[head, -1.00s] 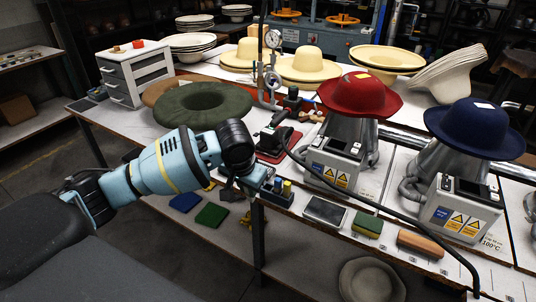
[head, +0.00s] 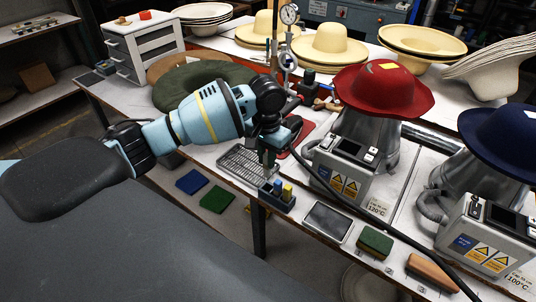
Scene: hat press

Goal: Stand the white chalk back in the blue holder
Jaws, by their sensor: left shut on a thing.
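The blue holder (head: 277,201) is a small dark block near the front edge of the table. A yellow chalk (head: 287,192) and a blue chalk (head: 277,186) stand in it. My left gripper (head: 268,170) points down just above the holder's left part, with its fingers shut. The white chalk is too small and too hidden by the fingers to make out clearly; it appears to be the thing held. I cannot tell whether its lower end touches the holder. My right gripper is not in view.
A wire rack (head: 243,163) lies left of the holder and a dark framed pad (head: 327,222) right of it. A green-topped sponge (head: 375,242) and a wooden brush (head: 431,271) lie further right.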

